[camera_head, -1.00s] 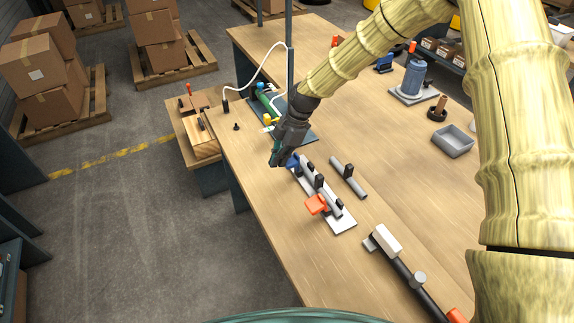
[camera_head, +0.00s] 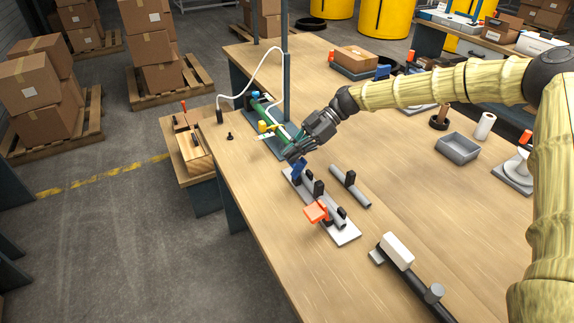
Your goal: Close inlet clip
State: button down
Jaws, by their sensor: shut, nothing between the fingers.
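A white plate (camera_head: 343,236) on the wooden bench carries a grey tube (camera_head: 310,181) with black holders. A blue lever-like part (camera_head: 299,170) stands up at the tube's far end. An orange lever-like part (camera_head: 316,211) sticks out on the left near its near end. Which of them is the inlet clip, I cannot tell. My gripper (camera_head: 291,155) is shut and empty, its tips just above and beside the blue part. Whether they touch it is too small to tell.
A green cylinder with a yellow knob (camera_head: 263,127) and a post (camera_head: 286,85) stand behind my gripper. A short grey tube in a black holder (camera_head: 351,184) lies to the right. A dark bar with a white block (camera_head: 398,249) lies nearer.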

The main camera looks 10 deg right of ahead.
aim_at(304, 160)
jog(key=shift+w+d+f+g+y+b, duration=0.25)
jog(key=shift+d+y+b, duration=0.4)
jog(key=shift+b, duration=1)
jog(key=shift+w+d+f+g+y+b, duration=0.3)
jog(key=shift+d+y+b, duration=0.4)
jog(key=shift+b, duration=1)
jog(key=shift+w+d+f+g+y+b, duration=0.25)
jog(key=shift+d+y+b, duration=0.4)
jog(key=shift+b, duration=1)
jog(key=y+b, duration=0.1)
jog(key=b, duration=0.1)
jog(key=d+y+b, duration=0.1)
jog(key=b, duration=0.1)
jog(key=d+f+g+y+b, duration=0.1)
jog(key=b, duration=0.1)
jog(key=shift+w+d+b, duration=0.2)
jog(key=shift+w+b, duration=0.15)
jog(key=shift+b, duration=0.05)
jog(key=shift+w+d+b, duration=0.15)
jog(key=shift+d+b, duration=0.15)
jog(key=shift+b, duration=0.45)
jog(key=shift+r, duration=0.25)
